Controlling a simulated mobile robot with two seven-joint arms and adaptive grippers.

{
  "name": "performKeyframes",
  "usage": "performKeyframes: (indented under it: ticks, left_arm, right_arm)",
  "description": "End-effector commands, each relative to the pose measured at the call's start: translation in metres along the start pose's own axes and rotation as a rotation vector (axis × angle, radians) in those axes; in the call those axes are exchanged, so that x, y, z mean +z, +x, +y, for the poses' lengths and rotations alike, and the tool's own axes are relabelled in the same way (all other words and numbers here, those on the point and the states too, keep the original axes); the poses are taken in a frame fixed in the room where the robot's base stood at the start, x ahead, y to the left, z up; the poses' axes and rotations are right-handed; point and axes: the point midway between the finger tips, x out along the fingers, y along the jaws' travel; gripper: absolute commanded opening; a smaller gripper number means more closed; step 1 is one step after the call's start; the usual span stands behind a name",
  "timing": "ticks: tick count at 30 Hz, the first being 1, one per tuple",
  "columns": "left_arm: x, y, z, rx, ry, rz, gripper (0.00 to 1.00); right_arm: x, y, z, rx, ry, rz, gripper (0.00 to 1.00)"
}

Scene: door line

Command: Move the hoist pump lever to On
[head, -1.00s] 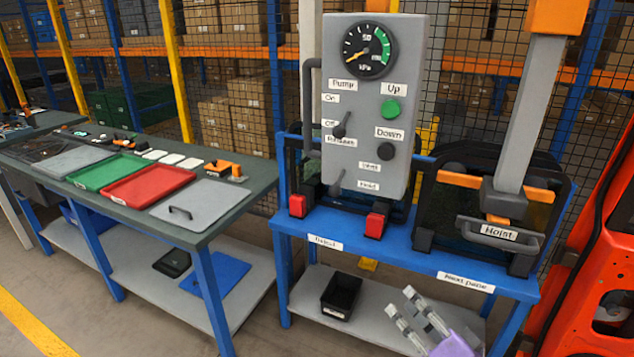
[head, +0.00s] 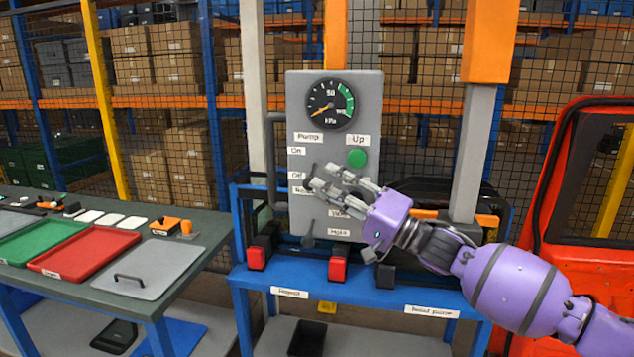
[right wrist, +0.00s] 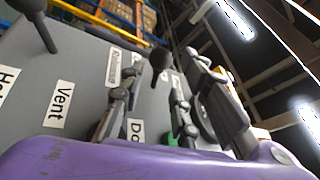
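The grey hoist control panel (head: 362,90) stands upright behind the blue bench. The pump lever (head: 313,169) is a small dark lever beside the "Off" label, below "On"; my right gripper's fingers partly cover it. My right gripper (head: 325,178) is open in front of the panel, close to the lever. In the right wrist view, a dark round knob (right wrist: 160,63), apparently the pump lever's, shows between the spread fingers (right wrist: 158,85); I cannot tell whether they touch it. The "Down" button is hidden in the head view. My left gripper is not in view.
A second lever (head: 308,234) sits low on the panel by "Hold". The green "Up" button (head: 356,158) is just above my right fingers. Red clamps (head: 338,266) stand on the blue bench (head: 350,297).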

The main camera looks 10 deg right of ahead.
Motion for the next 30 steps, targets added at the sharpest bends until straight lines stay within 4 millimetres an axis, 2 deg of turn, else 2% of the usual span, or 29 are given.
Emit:
performKeyframes:
  ticks: [1, 6, 16, 23, 30]
  left_arm:
    - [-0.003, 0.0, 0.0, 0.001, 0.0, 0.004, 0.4]
    - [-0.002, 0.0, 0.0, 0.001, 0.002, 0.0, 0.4]
    - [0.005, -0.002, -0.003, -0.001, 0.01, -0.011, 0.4]
    - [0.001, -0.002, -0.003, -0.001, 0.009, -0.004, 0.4]
    - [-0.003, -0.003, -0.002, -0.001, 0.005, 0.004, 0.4]
  right_arm:
    - [0.0, 0.009, -0.004, -0.005, -0.002, 0.0, 0.3]
    - [0.0, 0.025, -0.001, -0.002, -0.001, 0.0, 0.3]
    - [0.0, 0.028, 0.0, 0.001, -0.001, 0.0, 0.3]
    - [0.0, 0.028, 0.0, 0.001, -0.001, 0.0, 0.0]
    - [0.0, 0.028, 0.0, 0.0, -0.001, 0.001, 0.0]
